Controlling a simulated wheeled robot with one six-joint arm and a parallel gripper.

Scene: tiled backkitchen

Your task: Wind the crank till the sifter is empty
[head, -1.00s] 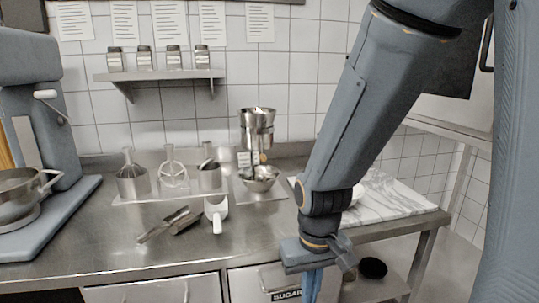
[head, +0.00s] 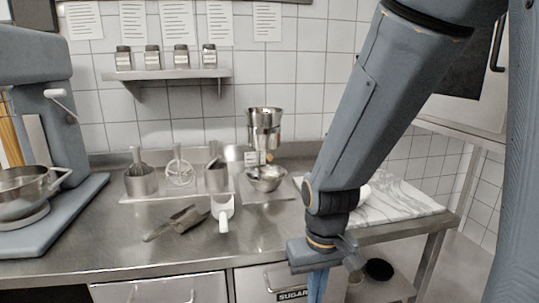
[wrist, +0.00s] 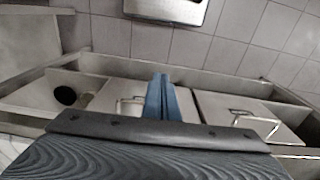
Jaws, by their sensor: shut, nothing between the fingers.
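The metal sifter (head: 265,130) stands upright at the back of the steel counter, against the tiled wall. A small wooden-coloured knob, apparently the crank's (head: 270,157), shows low on its right side. A metal bowl (head: 266,180) sits beneath it with pale contents. What is inside the sifter cannot be seen. My gripper (head: 317,287) points down in front of the counter, right of and well apart from the sifter. Its blue fingers are together and empty, as the wrist view (wrist: 162,80) also shows. The sifter is not in the wrist view.
A white-handled scoop (head: 222,208) and a metal scoop (head: 184,219) lie on the counter. Utensil pots (head: 140,182) stand behind them. A blue-grey mixer (head: 40,130) is at left, a marble slab (head: 405,198) at right. A wall shelf (head: 165,75) holds jars.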

